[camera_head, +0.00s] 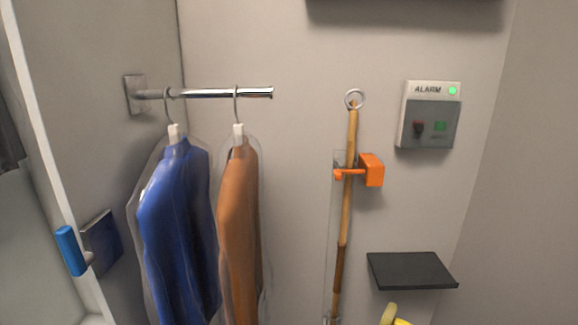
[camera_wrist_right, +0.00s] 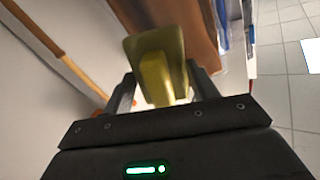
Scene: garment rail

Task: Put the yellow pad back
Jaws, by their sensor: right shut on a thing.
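The yellow pad (camera_wrist_right: 152,62) is between the two dark fingers of my right gripper (camera_wrist_right: 163,92) in the right wrist view. The gripper is shut on the pad's block-like part, and a wider flat part shows beyond it. In the head view, a yellow piece, likely the pad (camera_head: 389,314), shows at the bottom edge, below the dark shelf (camera_head: 411,271); most of it is cut off. The right gripper is out of the head view. My left gripper is in neither view.
A chrome rail (camera_head: 215,93) holds a blue garment (camera_head: 178,225) and a brown garment (camera_head: 238,220) in clear covers. A wooden pole (camera_head: 345,220) stands in an orange clip (camera_head: 371,170). An alarm box (camera_head: 429,114) is on the wall, above the shelf. The shelf top is bare.

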